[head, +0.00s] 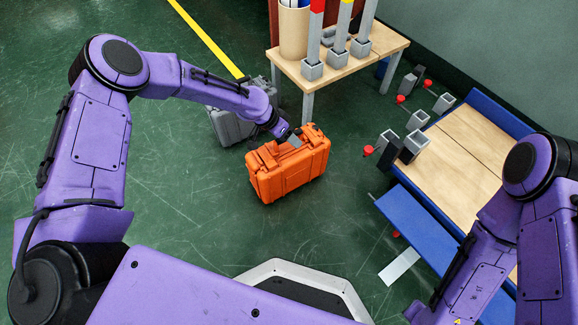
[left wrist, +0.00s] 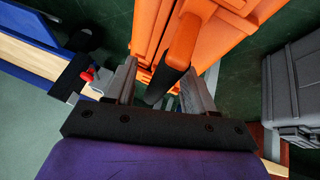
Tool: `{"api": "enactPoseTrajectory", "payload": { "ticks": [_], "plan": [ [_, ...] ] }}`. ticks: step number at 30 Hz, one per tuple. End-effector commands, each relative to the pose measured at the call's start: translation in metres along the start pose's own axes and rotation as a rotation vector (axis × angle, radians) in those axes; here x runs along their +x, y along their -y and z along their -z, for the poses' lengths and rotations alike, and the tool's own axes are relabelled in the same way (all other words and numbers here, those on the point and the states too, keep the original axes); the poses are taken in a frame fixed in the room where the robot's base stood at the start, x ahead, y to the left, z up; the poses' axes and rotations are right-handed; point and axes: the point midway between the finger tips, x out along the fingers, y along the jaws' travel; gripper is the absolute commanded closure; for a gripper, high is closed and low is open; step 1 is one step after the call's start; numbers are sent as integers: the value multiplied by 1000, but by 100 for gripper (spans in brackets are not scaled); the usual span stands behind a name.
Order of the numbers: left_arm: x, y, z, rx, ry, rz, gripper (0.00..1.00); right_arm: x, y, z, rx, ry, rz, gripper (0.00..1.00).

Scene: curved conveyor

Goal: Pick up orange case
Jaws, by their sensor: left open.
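The orange case (head: 285,172) stands on the green floor in the middle of the head view, its handle on top. My left gripper (head: 292,139) is at the top of the case, by the handle. In the left wrist view, the orange case (left wrist: 232,40) fills the upper middle, and its handle (left wrist: 183,45) reaches down between the two spread fingers of my left gripper (left wrist: 160,90). The fingers are open on either side of the handle. Whether they touch it I cannot tell. My right arm shows at the right of the head view, but its gripper is out of view.
A grey case (head: 232,126) stands just behind the orange case, and also shows in the left wrist view (left wrist: 292,95). A wooden table (head: 345,68) stands behind. A blue-edged conveyor (head: 425,222) lies to the right. The floor left of the orange case is clear.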

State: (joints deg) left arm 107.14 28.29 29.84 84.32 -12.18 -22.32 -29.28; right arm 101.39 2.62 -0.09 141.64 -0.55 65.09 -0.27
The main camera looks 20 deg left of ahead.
Motion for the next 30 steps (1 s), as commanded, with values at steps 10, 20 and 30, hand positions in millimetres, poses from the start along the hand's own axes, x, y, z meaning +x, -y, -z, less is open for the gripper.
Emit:
{"api": "enactPoseTrajectory", "payload": {
  "ticks": [10,20,30],
  "plan": [
    [0,0,0,-1,0,0,100,0,0,0,1,-1,0,100],
    [-1,1,-1,-4,1,1,100,0,0,0,1,-1,0,100],
    [-1,1,-1,-4,1,1,100,0,0,0,1,-1,0,100]
  ]
}}
